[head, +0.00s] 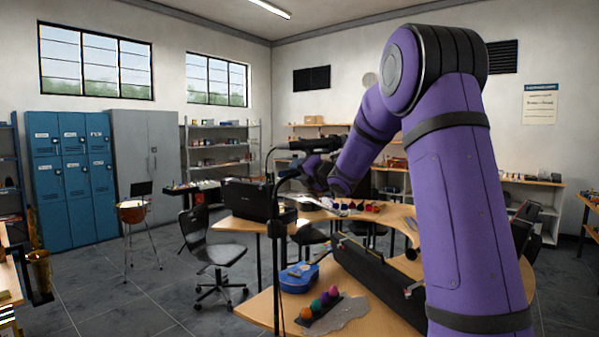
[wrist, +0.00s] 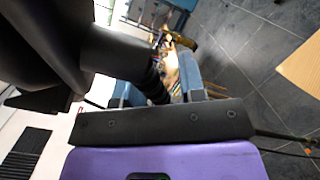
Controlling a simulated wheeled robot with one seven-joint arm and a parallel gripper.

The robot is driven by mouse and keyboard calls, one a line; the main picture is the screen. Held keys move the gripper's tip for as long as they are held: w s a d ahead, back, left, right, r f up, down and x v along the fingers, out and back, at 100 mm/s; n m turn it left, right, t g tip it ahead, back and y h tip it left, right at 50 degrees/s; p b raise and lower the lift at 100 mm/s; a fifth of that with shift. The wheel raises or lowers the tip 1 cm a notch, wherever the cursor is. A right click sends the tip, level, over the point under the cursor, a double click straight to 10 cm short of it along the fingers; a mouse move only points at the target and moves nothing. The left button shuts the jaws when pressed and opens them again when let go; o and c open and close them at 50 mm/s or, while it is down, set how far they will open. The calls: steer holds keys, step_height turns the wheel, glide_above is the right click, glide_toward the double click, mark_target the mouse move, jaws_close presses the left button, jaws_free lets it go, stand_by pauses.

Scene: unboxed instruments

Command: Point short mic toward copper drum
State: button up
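A black mic (head: 304,145) sits near-level atop a thin black stand (head: 275,285) in the head view, its thicker end to the right. I cannot tell whether it is the short one. The copper drum (head: 131,214) stands on thin legs far to the left, before the lockers. My gripper (head: 313,178) is just below and right of the mic, partly hidden by my arm. In the wrist view my gripper (wrist: 158,82) has its two grey-blue fingers apart. A black ribbed cylinder (wrist: 150,78), seemingly the mic, crosses between them; firm contact on both sides is not visible.
A wooden table (head: 262,309) carries a blue instrument (head: 298,278), coloured balls (head: 321,302) and a long black case (head: 372,278). A black box (head: 247,200) and a dark chair (head: 212,250) are left of the stand. Open floor lies toward the drum.

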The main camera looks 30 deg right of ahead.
jaws_close()
steer(key=shift+w+y, duration=0.2)
steer(key=shift+y, duration=0.1)
